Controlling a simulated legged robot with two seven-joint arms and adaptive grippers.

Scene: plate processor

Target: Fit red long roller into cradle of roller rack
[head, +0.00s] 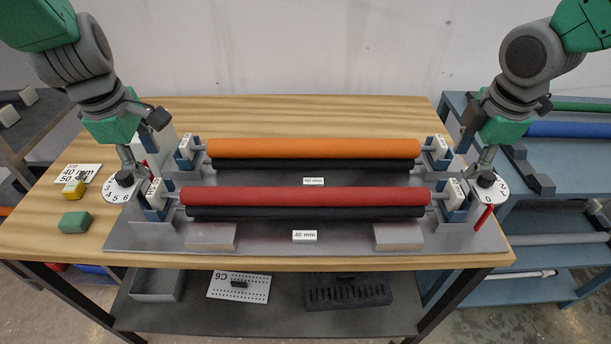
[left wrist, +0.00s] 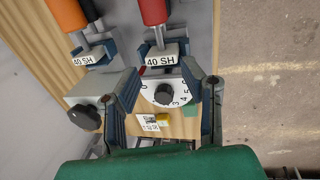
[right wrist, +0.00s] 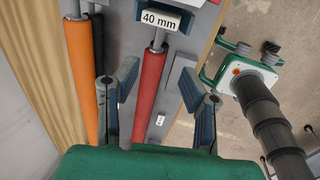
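The red long roller (head: 300,195) lies level along the front of the roller rack (head: 350,229), just above and behind a black roller (head: 310,212). Its thin end shafts reach the blue cradles at the left (head: 153,212) and right (head: 456,212); how deeply they sit is unclear. My left gripper (head: 127,175) is open and empty by the left numbered dial; in the left wrist view the dial (left wrist: 165,93) shows between its spread fingers. My right gripper (head: 487,177) is open by the right dial; the red roller (right wrist: 149,85) shows between its fingers, not gripped.
An orange roller (head: 310,147) lies in the back row. The right dial (head: 493,192) has a red bar beside it. A yellow block (head: 73,189) and a green block (head: 75,222) lie on the table at the left. Blue shelving (head: 565,165) stands at the right.

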